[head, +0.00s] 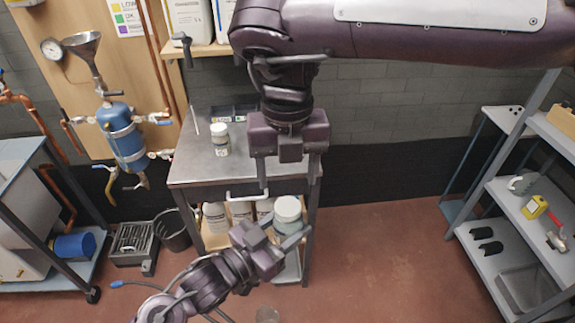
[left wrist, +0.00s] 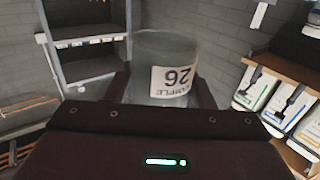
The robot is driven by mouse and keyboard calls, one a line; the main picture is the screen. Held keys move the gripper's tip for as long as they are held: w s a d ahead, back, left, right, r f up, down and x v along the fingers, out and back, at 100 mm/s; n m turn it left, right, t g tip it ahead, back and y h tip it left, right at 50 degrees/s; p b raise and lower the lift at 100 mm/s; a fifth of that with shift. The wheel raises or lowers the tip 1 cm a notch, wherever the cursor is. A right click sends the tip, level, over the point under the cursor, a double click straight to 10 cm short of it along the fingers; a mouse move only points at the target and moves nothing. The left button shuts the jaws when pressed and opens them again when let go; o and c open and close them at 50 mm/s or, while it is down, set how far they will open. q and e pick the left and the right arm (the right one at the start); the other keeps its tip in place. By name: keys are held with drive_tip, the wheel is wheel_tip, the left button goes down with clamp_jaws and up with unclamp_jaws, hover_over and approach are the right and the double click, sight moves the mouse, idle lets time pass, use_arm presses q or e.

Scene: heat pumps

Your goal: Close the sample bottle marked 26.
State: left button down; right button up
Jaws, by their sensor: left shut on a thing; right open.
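The sample bottle marked 26 (left wrist: 172,72) is held between the fingers of my left gripper (head: 280,240). In the left wrist view it is a clear body with a white label, and the label reads upside down. The label is not readable there. My right gripper (head: 288,180) is open and empty, pointing down just above the bottle, apart from it.
A metal table (head: 195,170) stands behind, with a white-capped bottle (head: 220,140) and a dark tray (head: 233,112) on it. Several white bottles (head: 215,215) stand on its lower shelf. A shelf rack (head: 515,210) is at the right.

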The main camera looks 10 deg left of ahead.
sight(288, 206)
wheel_tip(288, 206, down, 7)
drive_tip(key=shift+f, duration=0.1)
idle(0.4)
drive_tip(key=c, duration=1)
drive_tip(key=o, duration=1.1)
drive_tip(key=shift+o, duration=0.2)
wheel_tip(288, 206, up, 12)
